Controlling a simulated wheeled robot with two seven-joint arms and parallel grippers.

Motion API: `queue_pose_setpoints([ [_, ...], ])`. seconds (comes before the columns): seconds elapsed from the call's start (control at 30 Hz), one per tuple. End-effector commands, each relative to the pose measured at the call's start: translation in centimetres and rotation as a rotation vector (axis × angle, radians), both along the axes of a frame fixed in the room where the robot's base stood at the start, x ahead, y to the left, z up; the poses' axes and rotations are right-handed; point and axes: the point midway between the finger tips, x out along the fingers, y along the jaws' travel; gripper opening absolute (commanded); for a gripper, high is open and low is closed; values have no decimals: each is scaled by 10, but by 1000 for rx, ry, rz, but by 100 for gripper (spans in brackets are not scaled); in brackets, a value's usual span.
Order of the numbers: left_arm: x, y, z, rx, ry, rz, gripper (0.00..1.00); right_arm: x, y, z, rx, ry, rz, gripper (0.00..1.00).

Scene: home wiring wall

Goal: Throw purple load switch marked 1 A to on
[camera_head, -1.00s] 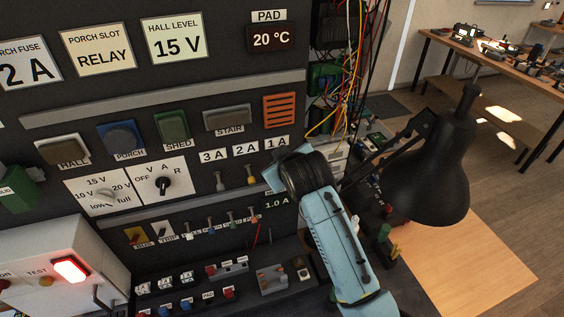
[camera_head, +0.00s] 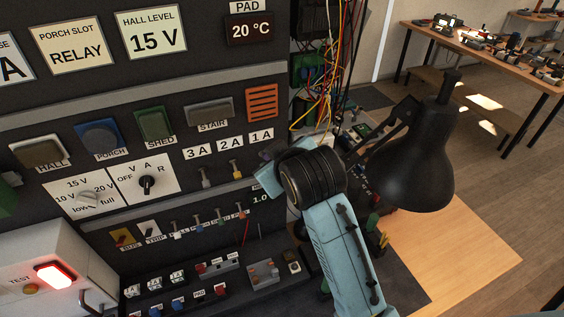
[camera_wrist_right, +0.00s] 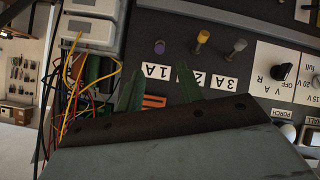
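The purple load switch (camera_wrist_right: 159,47) shows in the right wrist view above its 1 A label (camera_wrist_right: 157,71). Its lever appears almost end-on, so I cannot tell its position. The purple lever is just beyond the fingertips, apparently untouched. In the head view the right gripper (camera_head: 270,176) is at the panel, its fingertips hidden. My left gripper is not in view.
The yellow 2 A switch (camera_wrist_right: 203,37) and grey 3 A switch (camera_wrist_right: 239,45) stand beside the purple one. Loose coloured wires (camera_head: 325,95) hang at the panel's right edge. A black desk lamp (camera_head: 415,160) stands right of my arm. Small levers (camera_head: 198,220) line up below.

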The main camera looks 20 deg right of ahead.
Motion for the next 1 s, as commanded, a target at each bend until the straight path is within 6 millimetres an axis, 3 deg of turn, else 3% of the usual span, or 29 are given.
queue_pose_setpoints([
  [0.3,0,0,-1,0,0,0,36,-32,1,23,2,-1,1,37],
  [1.0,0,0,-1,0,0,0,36,-34,1,24,0,0,0,37],
])
